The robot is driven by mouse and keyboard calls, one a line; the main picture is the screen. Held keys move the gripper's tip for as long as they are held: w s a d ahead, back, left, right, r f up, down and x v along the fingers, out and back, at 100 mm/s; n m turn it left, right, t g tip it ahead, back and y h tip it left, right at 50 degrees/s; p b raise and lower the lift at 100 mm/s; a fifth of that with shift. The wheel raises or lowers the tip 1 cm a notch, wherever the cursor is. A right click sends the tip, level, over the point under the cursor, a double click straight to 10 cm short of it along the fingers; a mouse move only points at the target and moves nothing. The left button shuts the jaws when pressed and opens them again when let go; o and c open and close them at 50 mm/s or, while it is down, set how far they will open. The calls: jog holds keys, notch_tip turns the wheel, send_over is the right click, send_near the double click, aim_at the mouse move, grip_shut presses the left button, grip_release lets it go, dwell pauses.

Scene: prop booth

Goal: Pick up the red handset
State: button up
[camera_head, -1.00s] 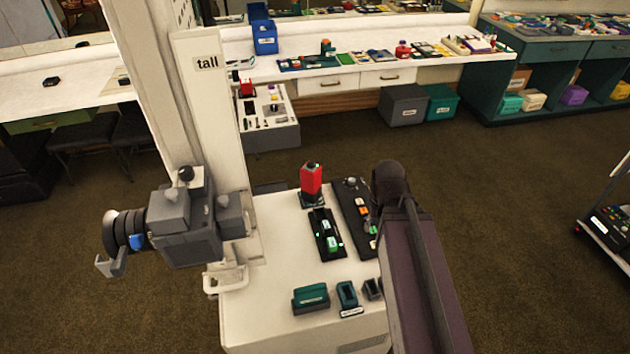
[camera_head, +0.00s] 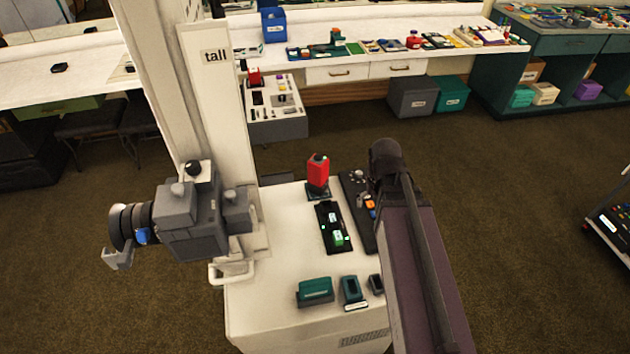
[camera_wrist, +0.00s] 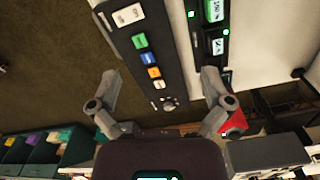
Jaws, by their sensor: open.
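The red handset (camera_head: 318,172) stands upright in a dark stand (camera_head: 313,196) at the back of the white cabinet top, in the head view. In the wrist view, a small red patch, likely the handset (camera_wrist: 234,121), shows beside and partly behind the right-hand finger. My gripper (camera_wrist: 158,80) is open, its two fingers apart with nothing held between them. In the head view my arm reaches in from the lower right and hides the fingers. The handset is left of my arm there, with a gap between.
A dark device with a green screen (camera_head: 334,236) lies in front of the handset. A black button panel (camera_head: 354,190) lies right of it, partly behind my arm. Teal holders (camera_head: 315,291) stand at the front. A tall white post (camera_head: 215,110) with a grey camera (camera_head: 192,222) rises at the left.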

jog(key=w+a+r+m+p, duration=0.1)
jog(key=w+a+r+p, duration=0.15)
jog(key=w, duration=0.35)
jog(key=w+a+r+m+p, duration=0.1)
jog(key=w+a+m, duration=0.15)
jog(key=w, duration=0.45)
jog(key=m+p, duration=0.2)
send_near(318, 156)
jog(key=shift+s+d+f, duration=0.1)
jog(key=shift+s+d, duration=0.2)
jog(key=shift+d, duration=0.2)
jog(key=shift+w+a+m, duration=0.25)
jog(key=shift+w+a, duration=0.05)
jog(key=shift+a, duration=0.15)
notch_tip(318, 156, down, 8)
jog(key=b, duration=0.8)
jog(key=shift+f, duration=0.25)
jog(key=shift+f, duration=0.1)
jog(key=shift+f+b, duration=2.5)
jog(key=shift+b, duration=0.2)
